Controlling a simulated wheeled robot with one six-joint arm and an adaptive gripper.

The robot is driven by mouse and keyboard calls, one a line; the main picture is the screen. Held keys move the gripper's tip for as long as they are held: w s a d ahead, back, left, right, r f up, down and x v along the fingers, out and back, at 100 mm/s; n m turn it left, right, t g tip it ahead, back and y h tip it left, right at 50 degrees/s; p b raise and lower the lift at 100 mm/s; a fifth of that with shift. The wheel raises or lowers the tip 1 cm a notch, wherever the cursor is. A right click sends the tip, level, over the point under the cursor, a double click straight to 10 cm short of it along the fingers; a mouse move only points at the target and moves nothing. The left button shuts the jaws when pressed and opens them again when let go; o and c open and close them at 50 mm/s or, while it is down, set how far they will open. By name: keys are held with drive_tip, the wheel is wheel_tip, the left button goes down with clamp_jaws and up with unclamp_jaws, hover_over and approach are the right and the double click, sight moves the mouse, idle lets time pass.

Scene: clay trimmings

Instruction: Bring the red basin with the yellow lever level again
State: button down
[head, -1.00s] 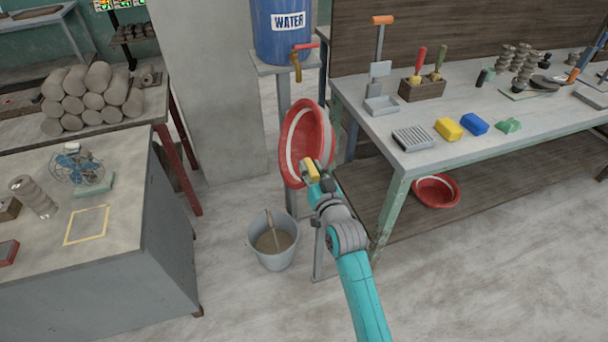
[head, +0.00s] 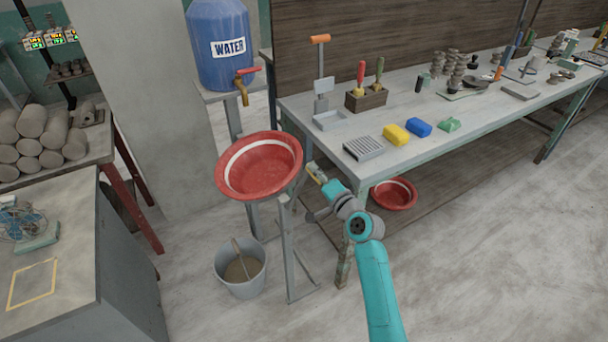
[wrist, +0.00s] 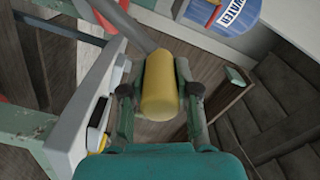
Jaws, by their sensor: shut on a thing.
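The red basin (head: 259,187) with a white band inside sits on a grey stand (head: 290,250) in the head view. The yellow lever (wrist: 160,88) lies between my fingers in the wrist view. My gripper (head: 316,172) is shut on it at the right of the basin. The lever is mostly hidden by the gripper in the head view.
A blue water tank (head: 222,50) with a tap (head: 243,88) stands behind the basin. A bucket (head: 241,270) is on the floor below. A workbench (head: 300,103) with tools stands right; another red basin (head: 394,194) lies under it. The floor at right is clear.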

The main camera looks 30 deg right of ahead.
drive_tip(key=shift+d+f+m, duration=0.6)
drive_tip(key=shift+d+m, duration=0.15)
drive_tip(key=shift+d, duration=0.15)
drive_tip(key=shift+d+f+m, duration=0.6)
drive_tip(key=shift+d+m, duration=0.15)
drive_tip(key=shift+d, duration=0.15)
drive_tip(key=c, duration=0.8)
unclamp_jaws()
drive_tip(key=shift+f, duration=0.1)
drive_tip(key=shift+c, duration=0.2)
drive_tip(key=s, duration=1.2)
